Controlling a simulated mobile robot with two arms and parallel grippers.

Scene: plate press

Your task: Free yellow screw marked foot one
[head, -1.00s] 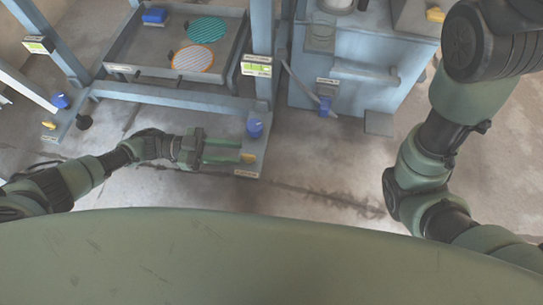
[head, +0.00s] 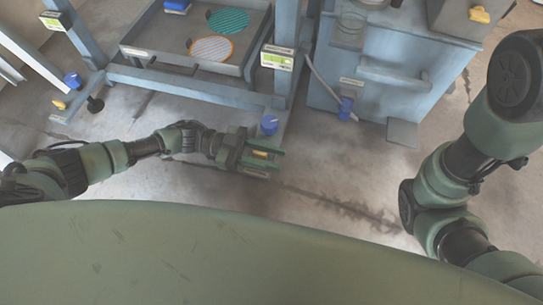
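A yellow screw (head: 261,154) sits at the front end of the press frame's right foot, beside a blue knob (head: 269,125). My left gripper (head: 264,161) is at this foot, with its two fingers apart on either side of the yellow screw. I cannot tell whether a finger touches it. The gripper hides the front of the foot and its label. Another yellow screw (head: 59,105) shows on the left foot, near a blue knob (head: 72,81). My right arm shows at the right, but its gripper is out of view.
A grey tray (head: 140,51) in the frame holds a teal striped disc (head: 229,21), an orange-rimmed disc (head: 211,49) and a blue block (head: 177,6). A blue-grey cabinet (head: 390,85) with a hose stands to the right. The floor in front is clear.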

